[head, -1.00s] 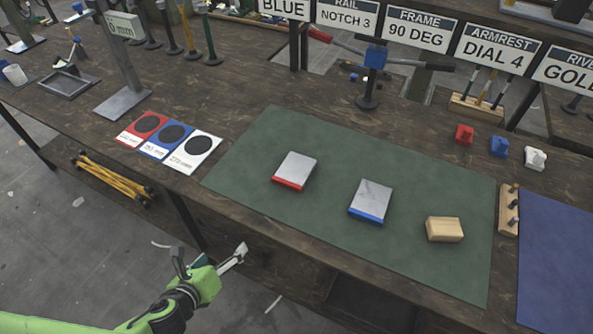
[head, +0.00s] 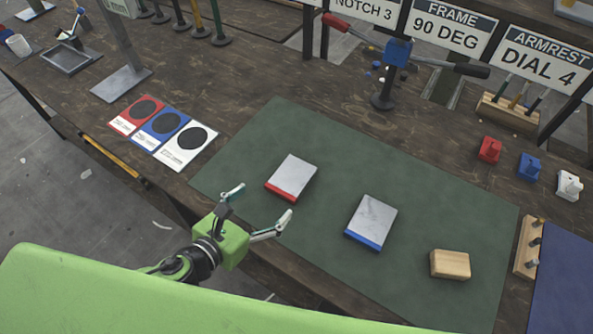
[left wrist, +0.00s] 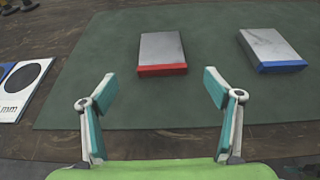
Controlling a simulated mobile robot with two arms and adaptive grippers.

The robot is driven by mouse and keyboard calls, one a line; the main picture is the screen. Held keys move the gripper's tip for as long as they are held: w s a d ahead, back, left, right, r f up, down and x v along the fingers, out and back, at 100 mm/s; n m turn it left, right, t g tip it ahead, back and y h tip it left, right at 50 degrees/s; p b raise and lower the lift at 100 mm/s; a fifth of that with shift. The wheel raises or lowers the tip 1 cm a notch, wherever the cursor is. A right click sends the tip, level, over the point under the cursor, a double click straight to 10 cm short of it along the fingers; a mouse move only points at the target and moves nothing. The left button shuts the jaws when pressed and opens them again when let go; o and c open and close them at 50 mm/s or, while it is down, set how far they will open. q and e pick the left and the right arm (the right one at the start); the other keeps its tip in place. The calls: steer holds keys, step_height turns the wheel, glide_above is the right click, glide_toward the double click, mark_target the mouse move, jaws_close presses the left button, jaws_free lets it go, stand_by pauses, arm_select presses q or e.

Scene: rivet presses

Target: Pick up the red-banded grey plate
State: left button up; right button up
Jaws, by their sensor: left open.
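The red-banded grey plate (head: 292,177) lies flat on the green mat (head: 335,140), its red band along the near edge. It also shows in the left wrist view (left wrist: 161,50), ahead of the fingers and centred between them. My left gripper (head: 262,206) is open and empty, above the near edge of the bench and short of the plate, not touching it. In the left wrist view its two fingers (left wrist: 160,92) are spread wide. My right gripper is not in view.
A blue-banded grey plate (head: 371,221) lies to the right of the red-banded one. A wooden block (head: 450,264) lies further right. Red, blue and white cards (head: 163,133) lie left of the mat. A bench press with a red-ended handle (head: 390,60) stands behind.

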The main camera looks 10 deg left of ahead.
mark_target(289, 180)
arm_select(q)
steer(key=x, duration=0.4)
steer(key=shift+w+d+p, duration=0.1)
steer(key=shift+w+p, duration=0.05)
steer(key=shift+p, duration=0.15)
steer(key=shift+x, duration=1.1)
steer(key=shift+w+d+f, duration=0.15)
steer(key=shift+w, duration=0.2)
steer(key=shift+w+d+p, duration=0.15)
steer(key=shift+w+p, duration=0.2)
steer(key=x, duration=0.3)
steer(key=shift+w+d+f, duration=0.1)
steer(key=shift+w+f, duration=0.05)
steer(key=shift+f, duration=0.05)
steer(key=shift+w+d+f, duration=0.15)
steer(key=shift+w, duration=0.1)
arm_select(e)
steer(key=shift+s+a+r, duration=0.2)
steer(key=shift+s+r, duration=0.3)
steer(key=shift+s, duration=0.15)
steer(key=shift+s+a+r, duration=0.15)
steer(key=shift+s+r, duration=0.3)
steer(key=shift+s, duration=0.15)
